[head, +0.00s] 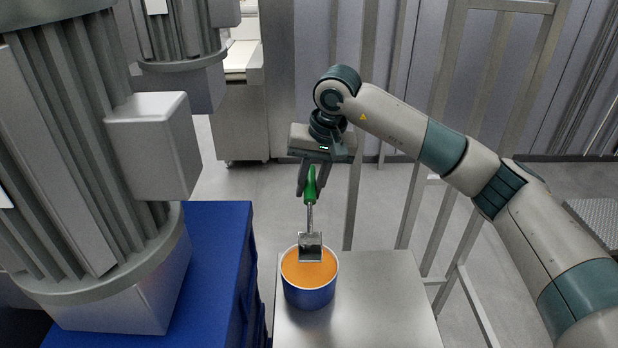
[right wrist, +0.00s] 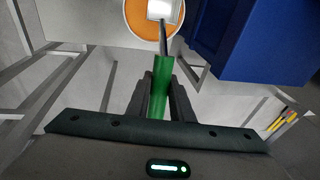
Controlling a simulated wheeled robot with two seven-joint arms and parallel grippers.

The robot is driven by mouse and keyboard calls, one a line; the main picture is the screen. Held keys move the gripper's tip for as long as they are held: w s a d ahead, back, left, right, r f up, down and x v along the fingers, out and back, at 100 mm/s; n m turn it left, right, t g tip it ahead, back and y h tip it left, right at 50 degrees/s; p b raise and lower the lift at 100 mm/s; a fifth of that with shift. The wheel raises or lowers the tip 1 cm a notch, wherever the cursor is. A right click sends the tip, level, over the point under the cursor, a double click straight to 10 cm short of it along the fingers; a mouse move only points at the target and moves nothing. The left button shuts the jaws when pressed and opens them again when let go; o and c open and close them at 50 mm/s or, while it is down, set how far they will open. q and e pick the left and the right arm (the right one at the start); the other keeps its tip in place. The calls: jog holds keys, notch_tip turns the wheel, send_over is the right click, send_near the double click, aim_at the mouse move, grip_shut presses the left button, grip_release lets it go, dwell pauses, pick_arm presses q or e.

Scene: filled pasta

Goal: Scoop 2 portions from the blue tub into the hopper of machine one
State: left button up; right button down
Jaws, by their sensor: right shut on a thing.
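My right gripper (head: 313,184) is shut on the green handle of a metal scoop (head: 311,246) and holds it upright, handle up. The scoop's square metal head hangs over the mouth of the blue tub (head: 308,296). I cannot tell whether it touches the orange filling. The tub stands on a metal table, filled near its rim with orange stuff. In the right wrist view the gripper (right wrist: 161,84) grips the green handle, and the scoop head (right wrist: 163,10) lies in front of the orange filling. My left gripper is not in view. I cannot tell which machine part is the hopper.
The metal table (head: 365,315) is bare right of the tub. Another such machine (head: 180,65) stands behind. A metal frame (head: 440,150) rises behind my right arm.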

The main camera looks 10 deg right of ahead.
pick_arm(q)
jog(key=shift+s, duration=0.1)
pick_arm(e)
jog(key=shift+w+r, duration=0.15)
dwell(0.3)
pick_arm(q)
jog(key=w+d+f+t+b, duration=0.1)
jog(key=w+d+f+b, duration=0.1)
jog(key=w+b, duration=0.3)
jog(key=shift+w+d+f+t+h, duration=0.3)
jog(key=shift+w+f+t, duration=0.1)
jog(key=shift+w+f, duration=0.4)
pick_arm(e)
notch_tip(320, 180, down, 11)
dwell(0.4)
pick_arm(q)
jog(key=shift+b, duration=0.3)
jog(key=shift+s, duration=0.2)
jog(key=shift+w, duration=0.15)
